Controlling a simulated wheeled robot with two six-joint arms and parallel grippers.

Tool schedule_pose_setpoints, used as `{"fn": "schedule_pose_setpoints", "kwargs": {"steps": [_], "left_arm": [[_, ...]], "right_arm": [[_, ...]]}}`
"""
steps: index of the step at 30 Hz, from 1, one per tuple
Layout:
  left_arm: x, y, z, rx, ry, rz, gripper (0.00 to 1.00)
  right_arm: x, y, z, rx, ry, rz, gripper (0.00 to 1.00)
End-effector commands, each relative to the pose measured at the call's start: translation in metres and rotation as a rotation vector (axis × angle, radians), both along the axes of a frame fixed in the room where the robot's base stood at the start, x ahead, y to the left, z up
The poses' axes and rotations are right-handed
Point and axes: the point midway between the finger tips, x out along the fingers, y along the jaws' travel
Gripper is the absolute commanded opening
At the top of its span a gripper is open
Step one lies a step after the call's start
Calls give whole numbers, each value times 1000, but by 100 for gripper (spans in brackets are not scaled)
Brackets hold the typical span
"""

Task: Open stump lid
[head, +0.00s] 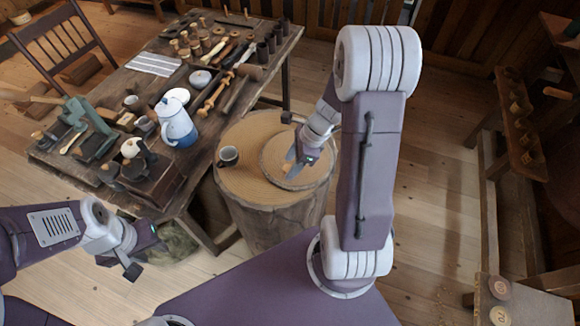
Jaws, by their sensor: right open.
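The wooden stump (235,178) stands in the middle, beside the workbench. Its round, pale wooden lid (318,172) lies flat on the right part of the stump's top. My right gripper (290,169) is open over the lid, with its fingers around or just above a small tan knob (286,168) at the lid's middle. Whether they touch it I cannot tell. My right arm hides part of the lid's far right edge. My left gripper (144,260) is low at the left, away from the stump, with its fingers apart and nothing between them.
The workbench (130,78) at the left is crowded with tools, spools and a white-and-blue pot (176,122). A chair (62,45) stands behind it. The floor right of my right arm is clear.

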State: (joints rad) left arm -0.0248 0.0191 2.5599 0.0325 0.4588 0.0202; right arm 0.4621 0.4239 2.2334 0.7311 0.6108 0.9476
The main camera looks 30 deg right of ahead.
Motion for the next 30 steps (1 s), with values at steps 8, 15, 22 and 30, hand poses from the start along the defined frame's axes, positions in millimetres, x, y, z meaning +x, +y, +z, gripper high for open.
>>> {"fn": "schedule_pose_setpoints", "kwargs": {"steps": [8,15,22,30], "left_arm": [[0,0,-3,0,0,0,36],[0,0,-3,0,0,0,36],[0,0,-3,0,0,0,36],[0,0,-3,0,0,0,36]], "right_arm": [[2,3,-9,-1,0,0,51],[2,3,-8,-1,0,1,6],[2,3,-8,0,-1,0,0],[2,3,-8,0,-1,0,0]]}}
